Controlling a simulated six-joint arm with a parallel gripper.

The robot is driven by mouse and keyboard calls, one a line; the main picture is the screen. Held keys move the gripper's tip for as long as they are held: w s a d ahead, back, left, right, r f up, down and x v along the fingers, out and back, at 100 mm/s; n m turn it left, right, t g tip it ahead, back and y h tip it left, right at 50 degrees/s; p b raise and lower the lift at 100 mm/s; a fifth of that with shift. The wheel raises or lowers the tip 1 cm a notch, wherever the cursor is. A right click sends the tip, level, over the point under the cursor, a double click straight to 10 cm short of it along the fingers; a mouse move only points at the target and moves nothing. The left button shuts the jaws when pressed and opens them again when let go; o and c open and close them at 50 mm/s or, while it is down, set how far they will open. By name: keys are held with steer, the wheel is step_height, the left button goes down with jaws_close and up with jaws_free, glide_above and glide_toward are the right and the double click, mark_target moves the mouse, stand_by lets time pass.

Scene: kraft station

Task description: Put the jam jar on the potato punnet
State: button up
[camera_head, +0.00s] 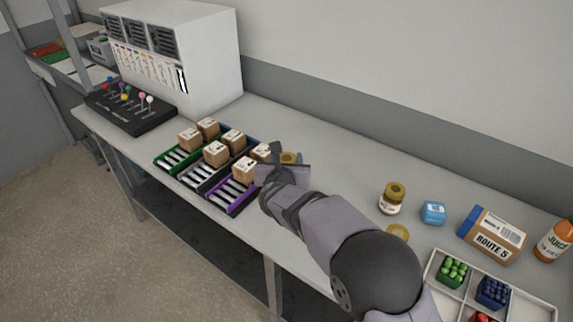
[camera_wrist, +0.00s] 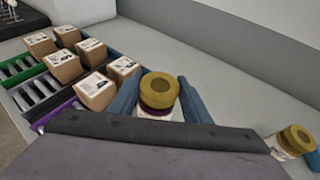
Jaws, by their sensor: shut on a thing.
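A jar with a gold lid and dark red contents (camera_wrist: 158,92), which looks like the jam jar, is between the blue-grey fingers of my gripper (camera_wrist: 160,84) in the wrist view. My gripper is shut on it. I cannot make out a potato punnet in either view.
Small cartons (camera_head: 215,153) stand on the green, grey and purple roller lanes left of my gripper. A pale-labelled jar (camera_head: 391,199), blue box (camera_head: 433,212), ROUTE 5 carton (camera_head: 492,236), juice bottle (camera_head: 555,240) and divided tray (camera_head: 434,268) stand right. The rear table is clear.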

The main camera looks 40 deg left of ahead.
steer(key=shift+f, duration=0.9)
steer(key=shift+f, duration=0.15)
steer(key=o, duration=1.4)
steer(key=shift+c, duration=0.2)
steer(key=b+v, duration=0.3)
steer(key=v, duration=0.9)
